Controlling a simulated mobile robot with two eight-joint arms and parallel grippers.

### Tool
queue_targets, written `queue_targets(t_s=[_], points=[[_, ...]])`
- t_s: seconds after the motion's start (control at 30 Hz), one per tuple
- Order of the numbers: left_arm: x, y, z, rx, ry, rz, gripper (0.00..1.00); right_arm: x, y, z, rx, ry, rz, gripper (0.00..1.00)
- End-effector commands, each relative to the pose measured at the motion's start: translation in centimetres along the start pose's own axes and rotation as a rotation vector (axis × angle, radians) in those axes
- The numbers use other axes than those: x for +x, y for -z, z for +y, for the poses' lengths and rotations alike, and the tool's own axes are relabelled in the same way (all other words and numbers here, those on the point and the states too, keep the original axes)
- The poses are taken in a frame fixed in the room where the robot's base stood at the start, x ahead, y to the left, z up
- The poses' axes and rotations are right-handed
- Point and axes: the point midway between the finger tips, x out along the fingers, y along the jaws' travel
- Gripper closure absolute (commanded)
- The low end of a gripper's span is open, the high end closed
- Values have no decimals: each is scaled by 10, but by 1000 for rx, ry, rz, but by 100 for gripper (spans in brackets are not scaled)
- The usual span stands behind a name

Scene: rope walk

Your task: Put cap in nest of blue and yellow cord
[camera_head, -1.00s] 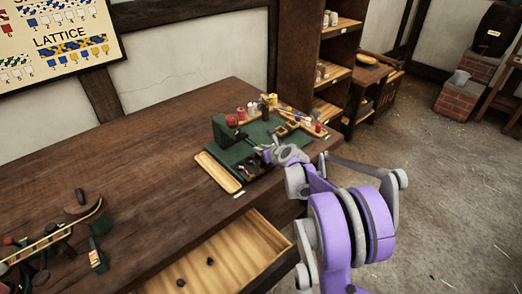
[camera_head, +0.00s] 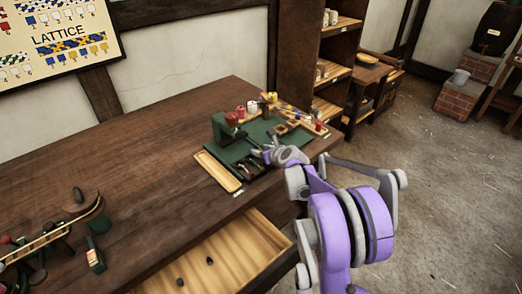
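My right gripper (camera_head: 262,153) reaches over the green board (camera_head: 233,160) on the bench, beside small dark parts at the board's front. Its fingertips are too small to tell whether they are open or shut, or whether they hold a cap. Blue and yellow bits lie by the wooden rack (camera_head: 305,118) at the right. I cannot make out the cap or the cord nest for certain. My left gripper is not in view.
A long wooden tray (camera_head: 218,172) lies along the board's left edge. An open drawer (camera_head: 222,262) with two dark bits juts out below the bench. A curved wooden device (camera_head: 50,236) stands at the bench's left. The middle of the bench (camera_head: 150,150) is clear.

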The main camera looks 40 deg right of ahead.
Motion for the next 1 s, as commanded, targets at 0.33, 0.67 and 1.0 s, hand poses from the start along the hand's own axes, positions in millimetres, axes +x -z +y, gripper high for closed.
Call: queue_targets(t_s=[0.33, 0.67, 1.0], points=[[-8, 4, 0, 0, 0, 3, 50, -5, -9, 0, 0, 0, -1, 47], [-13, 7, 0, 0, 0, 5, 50, -71, -11, -1, 3, 3, -1, 47], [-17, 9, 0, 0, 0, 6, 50, -122, -11, 0, 0, 1, 0, 47]])
